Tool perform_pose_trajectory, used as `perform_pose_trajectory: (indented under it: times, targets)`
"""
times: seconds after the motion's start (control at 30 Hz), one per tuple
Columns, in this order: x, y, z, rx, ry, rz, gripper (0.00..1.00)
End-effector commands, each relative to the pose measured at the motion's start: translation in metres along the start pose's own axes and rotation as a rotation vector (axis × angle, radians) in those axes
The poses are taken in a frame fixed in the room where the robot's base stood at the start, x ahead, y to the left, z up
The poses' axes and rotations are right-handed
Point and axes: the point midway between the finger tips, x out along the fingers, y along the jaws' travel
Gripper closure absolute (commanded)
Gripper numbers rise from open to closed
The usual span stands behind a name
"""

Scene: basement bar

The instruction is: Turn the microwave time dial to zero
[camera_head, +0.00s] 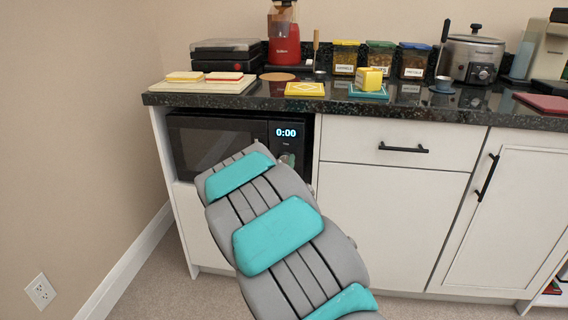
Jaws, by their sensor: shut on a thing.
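The black microwave (217,144) sits in the open bay under the counter at the left. Its lit display (286,133) reads 0:00. A small round greyish part, apparently the time dial (287,159), shows below the display, partly covered at its lower edge. My grey and teal arm reaches up from the bottom to the microwave's front and covers its lower right part. My gripper's fingers cannot be made out; the arm hides that area, so contact with the dial cannot be seen.
The black counter (440,110) above holds a red blender (284,38), several lidded canisters, a cooker (470,60) and small boards. White cabinets (390,195) stand to the right of the bay. A beige wall (75,110) closes the left side; open floor shows at lower left.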

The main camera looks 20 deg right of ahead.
Motion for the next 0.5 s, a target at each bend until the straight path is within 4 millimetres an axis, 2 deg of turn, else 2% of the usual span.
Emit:
perform_pose_trajectory:
  times: [0.5]
  targets:
    - [-0.0001,-0.0009,0.0019,-0.090,-0.004,-0.002,1.00]
